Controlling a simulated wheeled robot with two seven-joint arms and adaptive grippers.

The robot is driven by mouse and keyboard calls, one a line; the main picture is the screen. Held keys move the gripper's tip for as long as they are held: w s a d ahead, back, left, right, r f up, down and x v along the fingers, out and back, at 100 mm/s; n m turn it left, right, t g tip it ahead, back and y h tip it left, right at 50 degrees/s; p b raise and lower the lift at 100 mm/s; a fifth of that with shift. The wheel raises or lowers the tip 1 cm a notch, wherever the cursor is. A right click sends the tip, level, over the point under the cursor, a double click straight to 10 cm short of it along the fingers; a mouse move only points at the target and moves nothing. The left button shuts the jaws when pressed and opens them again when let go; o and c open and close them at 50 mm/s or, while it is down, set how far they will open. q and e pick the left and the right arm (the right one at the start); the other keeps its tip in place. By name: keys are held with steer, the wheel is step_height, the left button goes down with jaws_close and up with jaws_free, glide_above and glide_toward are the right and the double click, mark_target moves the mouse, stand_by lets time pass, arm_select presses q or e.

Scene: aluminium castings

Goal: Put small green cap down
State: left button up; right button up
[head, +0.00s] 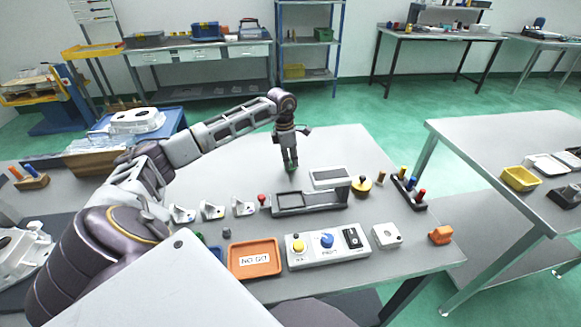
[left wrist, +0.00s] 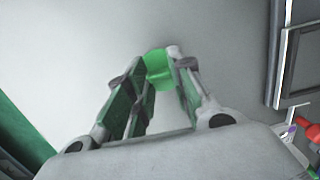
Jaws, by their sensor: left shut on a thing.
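The small green cap (left wrist: 158,70) is between the fingertips of my left gripper (left wrist: 160,75), in the left wrist view. In the head view my left gripper (head: 291,168) points down over the far part of the grey table (head: 345,145), and a bit of green shows at its tips. The gripper is shut on the cap. I cannot tell whether the cap touches the table top. My right gripper is not in view.
A grey fixture (head: 310,201) with a raised plate stands just in front of the gripper. An orange NO GO tray (head: 254,272), a button panel (head: 328,264) and several white castings (head: 212,210) lie nearer. The table around the gripper is clear.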

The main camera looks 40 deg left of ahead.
arm_select(q)
steer(key=shift+r, duration=0.1)
steer(key=shift+c, duration=0.3)
step_height(320, 180, up, 10)
stand_by(0.6)
stand_by(0.6)
